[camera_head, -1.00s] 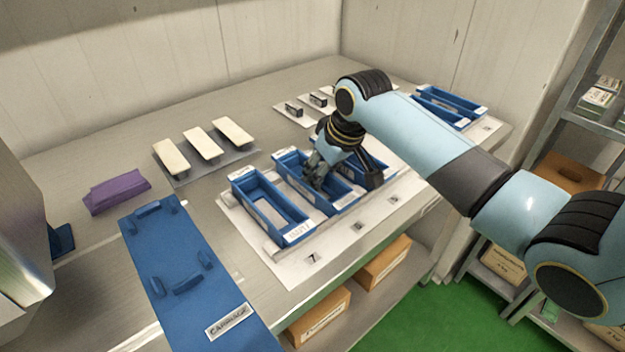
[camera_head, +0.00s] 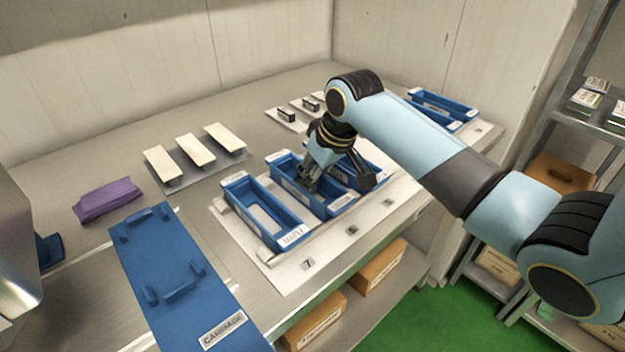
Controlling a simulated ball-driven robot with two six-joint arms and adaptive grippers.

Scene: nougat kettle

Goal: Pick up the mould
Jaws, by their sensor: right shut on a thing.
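Blue open-topped trough moulds stand in a row on a pale board on the steel table. The left mould (camera_head: 243,201) is empty and carries a white front label. My right gripper (camera_head: 335,181) is shut on the middle mould (camera_head: 281,164), reaching down at it from above. A grey finger shows within this mould and a dark part of the gripper lies to its right. The exact contact is hidden. The right mould (camera_head: 376,164) is partly covered by my right arm. The middle mould appears to be at board level; any lift cannot be told.
A blue board labelled CARRIAGE (camera_head: 180,290) lies at the front left, near a purple block (camera_head: 107,199). Pale plates (camera_head: 195,150) stand behind the moulds. More blue moulds (camera_head: 441,109) are at the far right, near a shelf rack (camera_head: 560,120).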

